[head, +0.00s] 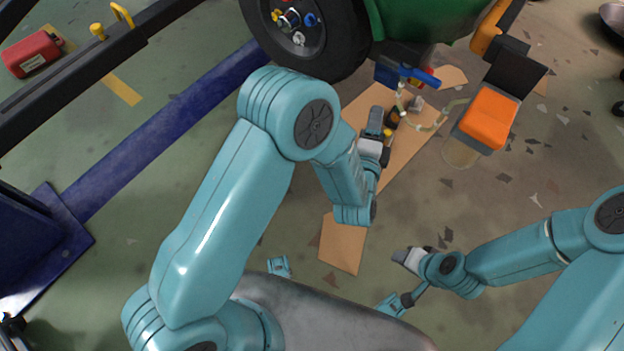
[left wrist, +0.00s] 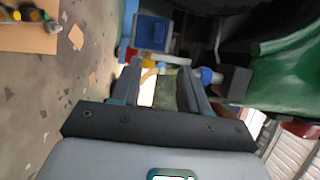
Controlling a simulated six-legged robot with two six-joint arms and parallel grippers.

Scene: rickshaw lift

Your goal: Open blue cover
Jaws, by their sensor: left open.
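The blue cover (head: 388,74) is a small blue part under the green body, beside the black wheel in the head view. A blue bar (head: 422,77) sticks out to its right. In the left wrist view a blue square part (left wrist: 152,32) lies beyond the fingers, and a blue round piece (left wrist: 208,75) is near the right finger. I cannot tell which of these is the cover's edge. My left gripper (head: 378,113) is open and a little below the blue parts, with a gap between its fingers (left wrist: 160,82). My right gripper (head: 404,257) is low, far from the cover.
A black wheel (head: 307,35) and green body (head: 425,22) stand above. An orange box (head: 489,117) with a dark raised flap is at the right. A red can (head: 32,53) is at the far left, beyond a dark beam (head: 85,67).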

